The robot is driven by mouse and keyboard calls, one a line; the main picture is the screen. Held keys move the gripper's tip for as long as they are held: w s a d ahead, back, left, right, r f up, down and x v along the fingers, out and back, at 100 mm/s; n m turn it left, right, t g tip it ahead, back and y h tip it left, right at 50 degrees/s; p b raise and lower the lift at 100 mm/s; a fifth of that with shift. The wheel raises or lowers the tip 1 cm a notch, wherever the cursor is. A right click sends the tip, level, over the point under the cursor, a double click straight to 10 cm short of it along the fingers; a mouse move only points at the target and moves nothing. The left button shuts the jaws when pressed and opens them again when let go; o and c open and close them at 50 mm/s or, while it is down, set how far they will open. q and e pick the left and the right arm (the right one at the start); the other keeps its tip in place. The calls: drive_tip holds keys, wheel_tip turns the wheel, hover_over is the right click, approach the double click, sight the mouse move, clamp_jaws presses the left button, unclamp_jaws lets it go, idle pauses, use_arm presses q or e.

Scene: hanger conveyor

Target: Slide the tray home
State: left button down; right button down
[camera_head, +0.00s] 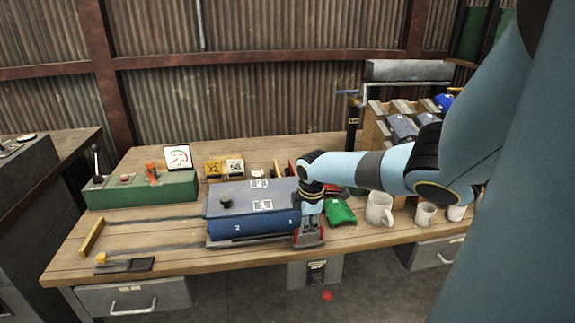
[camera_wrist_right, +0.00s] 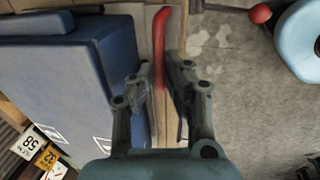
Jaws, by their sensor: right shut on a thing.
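A blue box (camera_head: 235,223) with white labels and a dark knob on its lid sits on a thin dark tray (camera_head: 240,240) on the wooden bench. The box also fills the left of the right wrist view (camera_wrist_right: 55,85). My right gripper (camera_head: 309,236) points down at the tray's right front corner. It is shut on a red handle (camera_wrist_right: 159,45), which shows between its fingers (camera_wrist_right: 157,82) in the wrist view. The handle's attachment to the tray is mostly hidden by the gripper. My left gripper is not in view.
Dark rails (camera_head: 150,222) run left from the box to a yellow stop bar (camera_head: 92,236); that stretch is clear. A dark plate with a yellow knob (camera_head: 125,265) lies in front. A green control box (camera_head: 140,190) stands behind.

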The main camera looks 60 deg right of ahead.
drive_tip(key=shift+s+d, duration=0.15)
drive_tip(key=shift+d, duration=0.05)
drive_tip(key=c, duration=1.4)
unclamp_jaws()
drive_tip(key=shift+s, duration=0.1)
drive_tip(key=shift+r, duration=0.1)
drive_tip(key=r, duration=0.3)
drive_tip(key=s+a+r, duration=0.1)
drive_tip(key=r, duration=0.7)
drive_tip(key=shift+s+a+r, duration=0.2)
drive_tip(key=shift+a+r, duration=0.05)
drive_tip(key=shift+a, duration=0.15)
